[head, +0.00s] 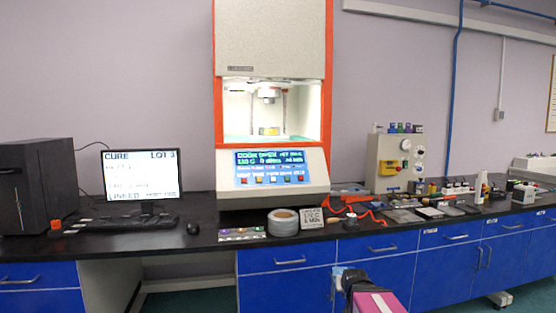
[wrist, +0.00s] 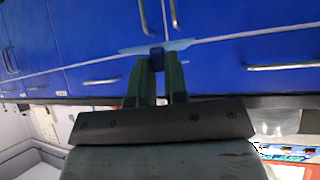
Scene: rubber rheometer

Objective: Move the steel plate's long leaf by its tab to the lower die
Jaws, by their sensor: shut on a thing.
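My gripper (head: 343,276) is low in front of the blue cabinets in the head view. In the wrist view its two dark green fingers (wrist: 157,66) are shut on a small dark blue tab (wrist: 157,52). A thin pale blue leaf (wrist: 180,44) shows at the tab, apparently attached to it; its full outline is hard to tell against the blue drawers.
A grey roll (head: 283,222) and a small labelled box (head: 312,218) stand before the rheometer. Red tubing (head: 375,209) and flat tools lie to the right. A monitor (head: 141,176), keyboard and mouse (head: 192,228) are at left. The chamber front looks open.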

